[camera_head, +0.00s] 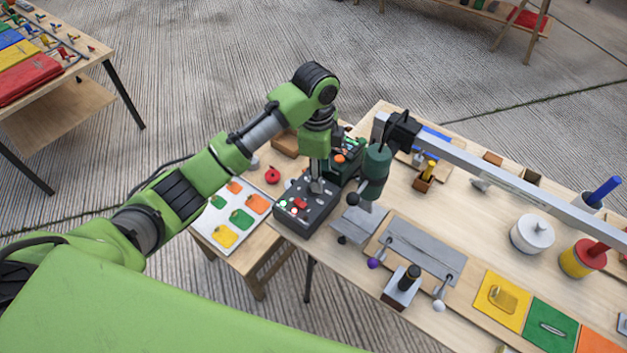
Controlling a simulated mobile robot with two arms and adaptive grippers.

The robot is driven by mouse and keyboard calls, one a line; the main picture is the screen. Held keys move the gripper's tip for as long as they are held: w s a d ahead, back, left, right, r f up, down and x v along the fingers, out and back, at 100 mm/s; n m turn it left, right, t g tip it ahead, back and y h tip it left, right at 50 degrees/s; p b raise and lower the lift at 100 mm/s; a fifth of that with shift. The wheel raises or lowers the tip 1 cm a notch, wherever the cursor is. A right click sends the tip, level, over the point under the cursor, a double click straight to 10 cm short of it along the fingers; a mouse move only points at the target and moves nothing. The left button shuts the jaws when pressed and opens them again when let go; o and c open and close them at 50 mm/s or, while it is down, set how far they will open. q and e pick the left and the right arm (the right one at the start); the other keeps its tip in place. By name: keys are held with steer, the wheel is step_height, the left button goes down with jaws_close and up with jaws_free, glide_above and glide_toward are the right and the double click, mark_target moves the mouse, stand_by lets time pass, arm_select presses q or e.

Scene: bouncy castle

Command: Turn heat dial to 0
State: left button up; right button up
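A dark control box (287,222) stands at the left end of the workbench. Its top carries small red, green and white lights or buttons. My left gripper (316,186) points down over the right part of this top, at or very close to the surface. Its fingers are small here, and I cannot tell whether they are open or shut on anything. I cannot make out the heat dial or its setting; the gripper hides part of the panel. A second dark green box (338,169) with an orange knob stands just behind. My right gripper does not show.
A grey rail (510,186) crosses above the workbench (452,205), with a dark green tool (376,167) hanging near the gripper. A metal plate (420,250), a white pot (532,234) and coloured panels lie to the right. A board of coloured pieces (207,225) lies left.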

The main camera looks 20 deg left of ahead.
arm_select(q)
steer(key=w+a+r+m, duration=0.1)
steer(key=w+a+r, duration=0.2)
steer(key=r, duration=0.2)
steer(key=shift+y, duration=0.3)
steer(key=f+p, duration=0.2)
steer(key=f, duration=1.2)
steer(key=shift+w, duration=0.2)
steer(key=c, duration=1.1)
